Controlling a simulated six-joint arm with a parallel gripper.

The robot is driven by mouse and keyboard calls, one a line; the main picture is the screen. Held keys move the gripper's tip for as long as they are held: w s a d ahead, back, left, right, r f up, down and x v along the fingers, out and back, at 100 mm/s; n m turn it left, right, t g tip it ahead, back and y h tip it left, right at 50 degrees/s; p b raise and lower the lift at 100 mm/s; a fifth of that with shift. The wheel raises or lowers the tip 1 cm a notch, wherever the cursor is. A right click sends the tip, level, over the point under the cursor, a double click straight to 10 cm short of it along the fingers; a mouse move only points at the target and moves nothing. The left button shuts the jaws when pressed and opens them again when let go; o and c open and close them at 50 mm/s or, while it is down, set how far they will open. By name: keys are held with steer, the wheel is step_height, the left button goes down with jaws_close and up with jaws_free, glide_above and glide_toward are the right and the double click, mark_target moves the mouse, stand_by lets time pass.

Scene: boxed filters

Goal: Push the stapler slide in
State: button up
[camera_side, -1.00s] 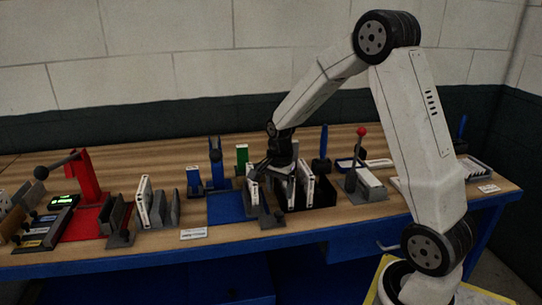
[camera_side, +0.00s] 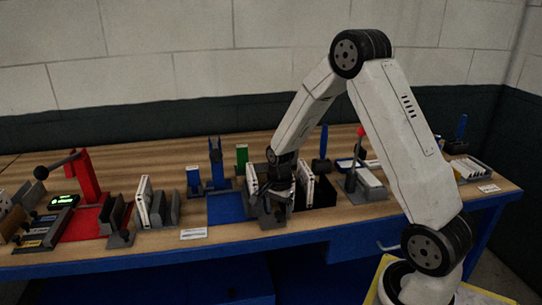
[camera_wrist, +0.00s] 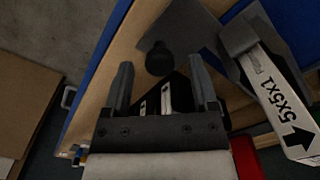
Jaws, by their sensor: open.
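My gripper (camera_side: 277,197) is open and low over the front of the bench, beside a grey fixture (camera_side: 268,217). In the wrist view my gripper (camera_wrist: 160,78) has a finger on each side of a round black knob (camera_wrist: 159,58). The knob is over a grey plate (camera_wrist: 185,35) and seems to be the slide's handle; contact with the fingers cannot be told. A white boxed filter (camera_wrist: 285,100) marked 5x5x1 with a black arrow stands to the right, in a grey holder. In the side view my gripper partly hides the fixture, and the slide's travel cannot be made out.
A black bin (camera_side: 322,196) with white boxed filters stands close to the right of my gripper. A blue mat (camera_side: 226,210) lies to the left. A red lever press (camera_side: 88,180) stands further left. The bench's front edge is near.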

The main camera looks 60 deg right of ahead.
steer(key=shift+f, duration=0.3)
steer(key=shift+c, duration=0.2)
jaws_close()
stand_by(1.2)
